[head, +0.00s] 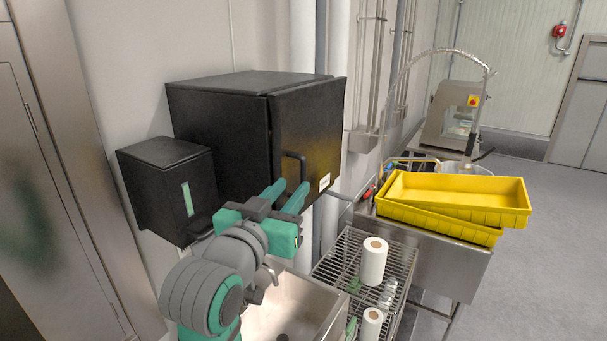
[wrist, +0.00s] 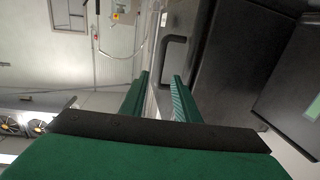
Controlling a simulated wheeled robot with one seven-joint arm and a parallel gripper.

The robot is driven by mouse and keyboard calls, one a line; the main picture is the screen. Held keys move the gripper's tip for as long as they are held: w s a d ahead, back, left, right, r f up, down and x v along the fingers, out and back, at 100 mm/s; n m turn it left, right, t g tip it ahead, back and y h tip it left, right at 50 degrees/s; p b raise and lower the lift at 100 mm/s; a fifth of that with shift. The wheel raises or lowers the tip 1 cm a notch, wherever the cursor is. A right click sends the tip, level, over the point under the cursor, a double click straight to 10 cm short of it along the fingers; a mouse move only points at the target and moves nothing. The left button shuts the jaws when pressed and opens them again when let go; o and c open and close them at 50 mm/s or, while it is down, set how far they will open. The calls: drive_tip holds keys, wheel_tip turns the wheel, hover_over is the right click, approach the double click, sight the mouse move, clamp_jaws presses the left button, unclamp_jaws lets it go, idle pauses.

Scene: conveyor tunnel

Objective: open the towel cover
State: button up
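A large black box (head: 215,115) hangs on the wall at the upper middle of the head view. Its black front cover (head: 318,125), which I take as the towel cover, looks closed and has a dark bar handle (head: 293,156). My gripper (head: 288,189) is open and empty, its green fingers pointing up toward the handle's lower part. In the wrist view the handle (wrist: 171,55) shows just beyond the gripper (wrist: 161,76), nearer the right finger. Whether a finger touches it I cannot tell.
A smaller black box (head: 165,185) with a green strip hangs to the left. A sink (head: 305,300) is below. A wire rack (head: 340,265) with white paper rolls (head: 373,262) and stacked yellow trays (head: 455,200) stand right. The floor (head: 540,260) at far right is clear.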

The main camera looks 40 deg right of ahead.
sight(302, 176)
drive_tip(key=x, duration=0.8)
drive_tip(key=shift+c, duration=0.6)
clamp_jaws()
